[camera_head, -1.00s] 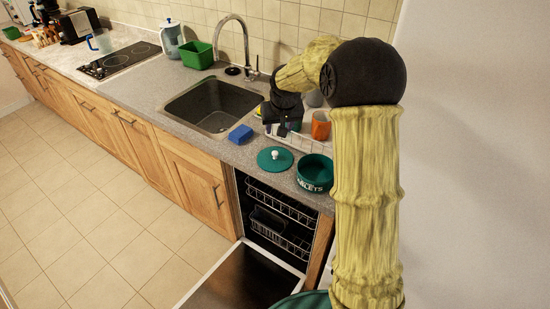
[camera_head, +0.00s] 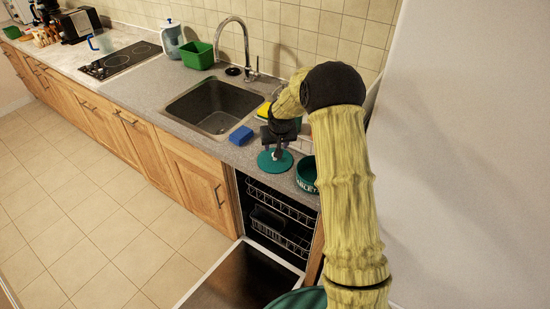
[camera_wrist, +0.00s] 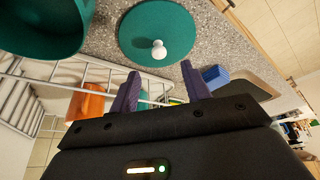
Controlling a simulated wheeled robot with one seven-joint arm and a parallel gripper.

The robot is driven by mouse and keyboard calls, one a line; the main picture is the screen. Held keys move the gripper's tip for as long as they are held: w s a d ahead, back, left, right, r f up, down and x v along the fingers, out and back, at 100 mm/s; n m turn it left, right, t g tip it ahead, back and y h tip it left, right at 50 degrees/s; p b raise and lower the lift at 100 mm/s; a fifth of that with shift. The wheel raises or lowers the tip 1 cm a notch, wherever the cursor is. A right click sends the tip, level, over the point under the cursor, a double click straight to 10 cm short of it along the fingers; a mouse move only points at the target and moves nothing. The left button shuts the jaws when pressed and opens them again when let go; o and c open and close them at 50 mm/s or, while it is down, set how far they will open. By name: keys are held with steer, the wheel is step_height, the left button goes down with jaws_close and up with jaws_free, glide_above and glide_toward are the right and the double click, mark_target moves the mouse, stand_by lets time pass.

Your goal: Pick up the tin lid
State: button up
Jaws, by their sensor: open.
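The tin lid (camera_head: 266,164) is a flat green disc with a white knob, lying on the counter near its front edge. In the wrist view the lid (camera_wrist: 150,22) lies just beyond my fingertips, its knob facing me. My gripper (camera_head: 278,150) is above the lid in the head view and hides part of it and its knob. In the wrist view my gripper (camera_wrist: 160,71) is open with two purple fingers apart, and nothing is held. The knob appears roughly in line with the gap between them. The green tin (camera_head: 307,178) stands right of the lid, partly behind my arm.
A blue sponge (camera_head: 240,135) lies left of the lid, beside the sink (camera_head: 213,106). A dish rack (camera_wrist: 60,72) with an orange cup (camera_wrist: 86,103) is close to my gripper. The dishwasher door (camera_head: 240,280) hangs open below the counter.

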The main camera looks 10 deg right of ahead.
steer(key=shift+w+f, duration=0.2)
steer(key=shift+f, duration=0.45)
steer(key=shift+p+x, duration=1.25)
steer(key=shift+x, duration=1.35)
steer(key=shift+c, duration=0.2)
jaws_close()
